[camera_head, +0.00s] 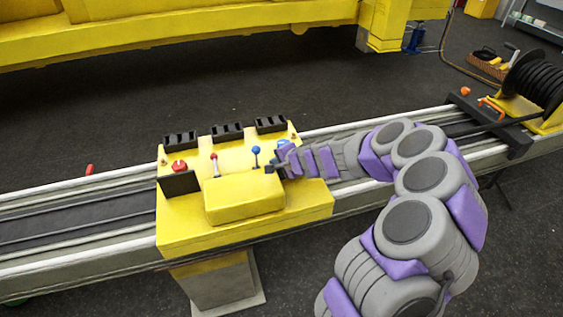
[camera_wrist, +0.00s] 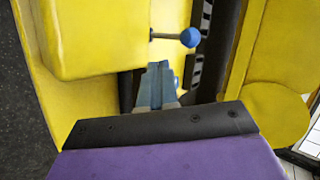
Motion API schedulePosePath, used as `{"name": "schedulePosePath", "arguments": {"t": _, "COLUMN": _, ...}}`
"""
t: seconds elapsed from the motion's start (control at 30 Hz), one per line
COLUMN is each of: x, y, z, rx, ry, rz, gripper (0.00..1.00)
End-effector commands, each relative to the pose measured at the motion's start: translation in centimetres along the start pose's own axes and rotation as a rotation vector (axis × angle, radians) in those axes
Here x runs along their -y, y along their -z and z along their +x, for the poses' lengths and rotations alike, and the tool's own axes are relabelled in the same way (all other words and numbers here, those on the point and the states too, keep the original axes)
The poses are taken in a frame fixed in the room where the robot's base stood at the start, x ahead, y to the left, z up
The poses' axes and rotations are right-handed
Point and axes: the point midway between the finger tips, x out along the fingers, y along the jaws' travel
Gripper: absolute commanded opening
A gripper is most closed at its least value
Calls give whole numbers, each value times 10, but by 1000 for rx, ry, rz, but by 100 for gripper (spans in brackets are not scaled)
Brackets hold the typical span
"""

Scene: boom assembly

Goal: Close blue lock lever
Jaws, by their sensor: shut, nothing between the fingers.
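A lever with a blue ball knob (camera_head: 256,151) stands upright on the yellow machine block, left of my gripper (camera_head: 272,169). In the wrist view, a blue ball knob (camera_wrist: 190,37) on a thin dark rod sticks out from the yellow housing, beyond the fingertips. My gripper (camera_wrist: 160,72) is shut and empty there, pointing into the gap beside the housing. I see no contact with the knob.
The yellow block (camera_head: 245,195) has a raised cover close to my gripper. A red knob (camera_head: 179,166) and a red-tipped lever (camera_head: 214,163) stand to the left. Black slotted pieces (camera_head: 227,131) line the back. A long rail (camera_head: 75,219) runs through; a cable reel (camera_head: 535,82) sits far right.

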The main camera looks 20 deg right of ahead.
Motion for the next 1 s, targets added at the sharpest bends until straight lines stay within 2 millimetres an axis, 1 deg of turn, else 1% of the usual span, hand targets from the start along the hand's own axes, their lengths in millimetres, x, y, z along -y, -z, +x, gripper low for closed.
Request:
{"name": "schedulePosePath", "arguments": {"t": 0.03, "x": -1, "y": -1, "z": 10, "rx": 2, "ry": -1, "rz": -1, "gripper": 0}}
{"name": "schedulePosePath", "arguments": {"t": 0.23, "x": -1, "y": -2, "z": 43, "rx": 3, "ry": -2, "rz": -1, "gripper": 0}}
{"name": "schedulePosePath", "arguments": {"t": 0.4, "x": 18, "y": 0, "z": 55, "rx": -2, "ry": 1, "rz": -4, "gripper": 0}}
{"name": "schedulePosePath", "arguments": {"t": 0.67, "x": 29, "y": -1, "z": 65, "rx": 0, "ry": 2, "rz": -3, "gripper": 0}}
{"name": "schedulePosePath", "arguments": {"t": 1.0, "x": 30, "y": -1, "z": 65, "rx": 0, "ry": 2, "rz": -1, "gripper": 0}}
